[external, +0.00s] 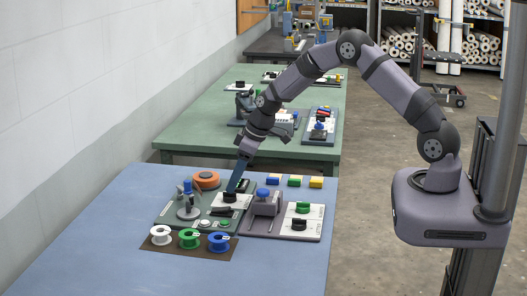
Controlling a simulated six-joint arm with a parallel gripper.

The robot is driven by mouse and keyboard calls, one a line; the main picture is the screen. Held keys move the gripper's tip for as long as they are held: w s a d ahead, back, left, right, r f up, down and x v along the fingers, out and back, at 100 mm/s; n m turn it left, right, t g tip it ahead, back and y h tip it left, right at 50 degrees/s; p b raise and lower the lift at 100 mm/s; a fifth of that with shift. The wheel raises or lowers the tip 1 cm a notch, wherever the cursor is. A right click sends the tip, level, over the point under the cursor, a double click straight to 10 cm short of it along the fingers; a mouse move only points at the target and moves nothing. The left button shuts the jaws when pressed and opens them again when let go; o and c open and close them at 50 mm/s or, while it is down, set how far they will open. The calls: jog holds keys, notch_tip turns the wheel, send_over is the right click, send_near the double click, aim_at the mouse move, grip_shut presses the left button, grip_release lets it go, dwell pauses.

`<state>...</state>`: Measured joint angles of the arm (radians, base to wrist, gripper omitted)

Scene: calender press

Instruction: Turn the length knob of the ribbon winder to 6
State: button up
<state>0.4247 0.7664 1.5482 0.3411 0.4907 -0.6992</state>
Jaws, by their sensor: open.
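The ribbon winder appears to be the dark green base (168,214) on the blue table, carrying an orange spool and a blue-topped grey spindle. A black knob (230,197) sits on a white dial plate at its right. I take it for the length knob; its numbers and pointer are too small to read. My gripper (237,184) points steeply down with its blue fingers just above or at this knob. It is open. I cannot tell whether the fingers are around the knob or touching it.
Right beside is a grey-purple unit (257,226) with a blue-topped block, a green knob (303,207) and another black knob (299,224). White, green and blue spools stand on a brown mat (154,248) in front. Small coloured blocks lie behind. The table's front is clear.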

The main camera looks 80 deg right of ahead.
aim_at(230, 195)
jog(key=shift+p+x, duration=0.55)
jog(key=shift+x, duration=1.15)
jog(key=shift+c, duration=0.7)
jog(key=c, duration=0.9)
